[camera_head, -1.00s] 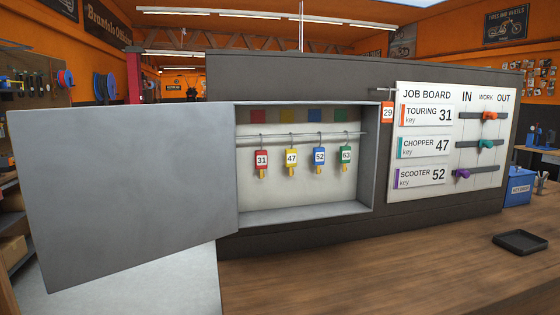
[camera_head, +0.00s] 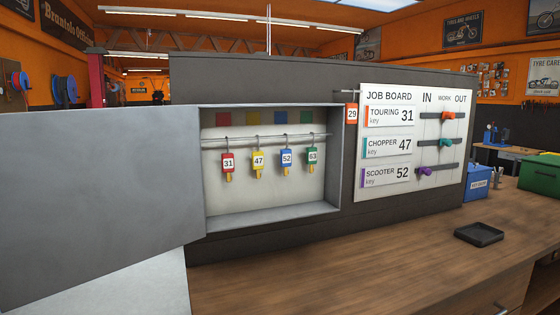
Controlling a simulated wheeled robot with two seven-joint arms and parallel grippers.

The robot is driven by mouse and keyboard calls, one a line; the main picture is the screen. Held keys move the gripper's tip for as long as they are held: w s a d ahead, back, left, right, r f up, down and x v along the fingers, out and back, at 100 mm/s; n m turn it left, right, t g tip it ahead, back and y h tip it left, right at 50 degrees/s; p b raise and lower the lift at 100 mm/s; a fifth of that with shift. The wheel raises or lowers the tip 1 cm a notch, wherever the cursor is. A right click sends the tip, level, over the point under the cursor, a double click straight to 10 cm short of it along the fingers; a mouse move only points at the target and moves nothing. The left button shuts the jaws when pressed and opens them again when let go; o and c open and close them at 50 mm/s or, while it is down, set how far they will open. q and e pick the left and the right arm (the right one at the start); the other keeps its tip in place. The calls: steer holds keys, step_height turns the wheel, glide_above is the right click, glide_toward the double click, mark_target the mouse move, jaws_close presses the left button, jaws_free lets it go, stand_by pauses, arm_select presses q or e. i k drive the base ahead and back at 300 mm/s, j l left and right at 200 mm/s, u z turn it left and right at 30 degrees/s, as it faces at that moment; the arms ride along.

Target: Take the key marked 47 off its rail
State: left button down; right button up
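The key marked 47 (camera_head: 258,161) has a yellow tag and hangs by a hook from the rail (camera_head: 267,141) inside the open key cabinet (camera_head: 333,160). It hangs between the red key marked 31 (camera_head: 228,163) and the blue key marked 52 (camera_head: 286,158). The green key marked 63 (camera_head: 312,156) hangs at the right end. Neither of my grippers is in view.
The cabinet door (camera_head: 95,205) stands swung open to the left. An orange tag 29 (camera_head: 352,114) hangs outside, beside the job board (camera_head: 412,190). A black tray (camera_head: 479,234) lies on the wooden bench (camera_head: 350,270), whose front is otherwise clear. A blue bin (camera_head: 478,183) stands at right.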

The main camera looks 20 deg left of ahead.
mark_target(257, 156)
steer(key=u, duration=0.25)
steer(key=i+l+u, duration=0.2)
steer(key=l+u, duration=0.25)
steer(key=i+l+u, duration=0.15)
steer(key=l+u, duration=0.15)
steer(key=u, duration=0.15)
